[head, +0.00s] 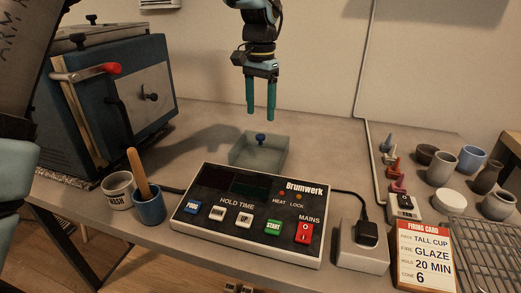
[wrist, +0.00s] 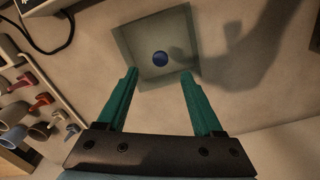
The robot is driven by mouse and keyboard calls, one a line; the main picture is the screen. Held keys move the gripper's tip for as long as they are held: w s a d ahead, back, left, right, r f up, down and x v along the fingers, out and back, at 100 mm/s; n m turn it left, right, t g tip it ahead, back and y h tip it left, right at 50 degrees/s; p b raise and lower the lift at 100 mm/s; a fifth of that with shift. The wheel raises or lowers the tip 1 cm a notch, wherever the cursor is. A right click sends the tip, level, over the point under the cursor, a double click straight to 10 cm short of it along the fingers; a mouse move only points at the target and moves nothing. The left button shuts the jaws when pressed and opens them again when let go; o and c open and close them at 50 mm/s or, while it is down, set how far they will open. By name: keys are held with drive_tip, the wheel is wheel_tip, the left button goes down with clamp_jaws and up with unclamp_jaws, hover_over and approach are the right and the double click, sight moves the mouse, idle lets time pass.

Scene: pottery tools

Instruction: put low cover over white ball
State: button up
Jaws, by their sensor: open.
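The low cover (head: 243,157) looks like a shallow, square, see-through grey box with a blue knob (head: 261,138) at its middle. It stands on the table behind the control box. The cover also shows in the wrist view (wrist: 124,40), with the knob (wrist: 160,58) near its centre. My gripper (head: 261,111) is open and empty, pointing down above the cover, apart from the knob. In the wrist view its fingertips (wrist: 159,75) frame the near edge of the cover, with the knob just beyond them. I cannot make out a white ball in either view.
The control box (head: 250,214) stands in front of the cover. A blue kiln (head: 110,100) is at left, near a blue cup (head: 150,208) holding a wooden handle. Cones, pots, a firing card (head: 425,258) and a wire rack (head: 485,250) are at right. Table behind the cover is clear.

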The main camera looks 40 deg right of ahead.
sight(260, 135)
drive_tip(key=shift+f+p, duration=1)
drive_tip(key=shift+f, duration=2.3)
clamp_jaws()
